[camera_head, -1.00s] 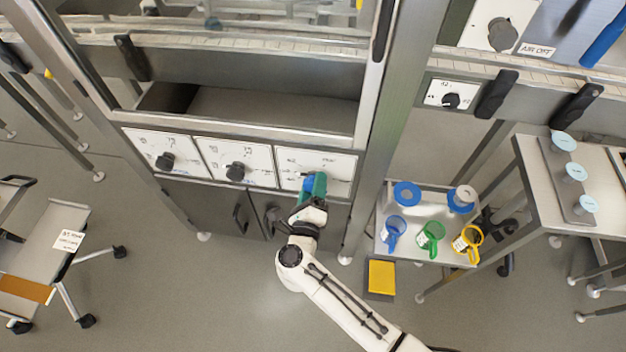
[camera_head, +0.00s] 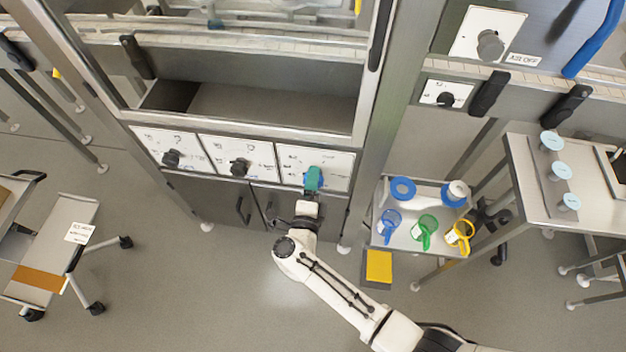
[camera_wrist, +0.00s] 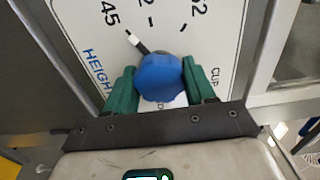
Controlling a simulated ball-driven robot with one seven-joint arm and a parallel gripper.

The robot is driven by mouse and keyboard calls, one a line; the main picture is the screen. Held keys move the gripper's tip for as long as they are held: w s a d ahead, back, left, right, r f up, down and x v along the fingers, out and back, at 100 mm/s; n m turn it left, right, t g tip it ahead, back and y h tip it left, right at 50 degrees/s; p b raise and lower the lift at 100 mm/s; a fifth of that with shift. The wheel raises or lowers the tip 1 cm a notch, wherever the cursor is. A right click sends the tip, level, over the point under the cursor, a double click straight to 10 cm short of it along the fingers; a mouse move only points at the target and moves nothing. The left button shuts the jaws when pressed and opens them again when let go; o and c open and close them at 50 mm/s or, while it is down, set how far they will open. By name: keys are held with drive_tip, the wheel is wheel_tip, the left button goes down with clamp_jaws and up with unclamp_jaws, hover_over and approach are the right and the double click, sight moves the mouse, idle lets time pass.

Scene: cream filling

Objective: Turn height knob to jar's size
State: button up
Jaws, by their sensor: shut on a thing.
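The height knob (camera_wrist: 160,76) is blue and sits on a white dial plate (camera_wrist: 85,40) marked HEIGHT. Its dark pointer with a white tip points up and left, close to the 45 mark in the wrist view. My gripper (camera_wrist: 162,85) has green fingers, one on each side of the knob, shut on it. In the head view my gripper (camera_head: 313,180) is at the rightmost of three white panels (camera_head: 335,165) and hides its knob. Which object is the jar is unclear; light-blue-topped round items (camera_head: 560,170) stand on the right table.
Two panels with black knobs (camera_head: 239,167) are to the left. A cart (camera_head: 412,238) with blue, green and yellow jugs stands to the right, beside a metal post (camera_head: 385,110). A yellow block (camera_head: 379,266) lies below the cart's left side. Floor in front is clear.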

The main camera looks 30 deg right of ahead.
drive_tip(key=shift+a, duration=0.1)
drive_tip(key=o, duration=1)
drive_tip(key=v, duration=1)
drive_tip(key=shift+s+a+b, duration=0.2)
drive_tip(key=shift+s+b, duration=0.1)
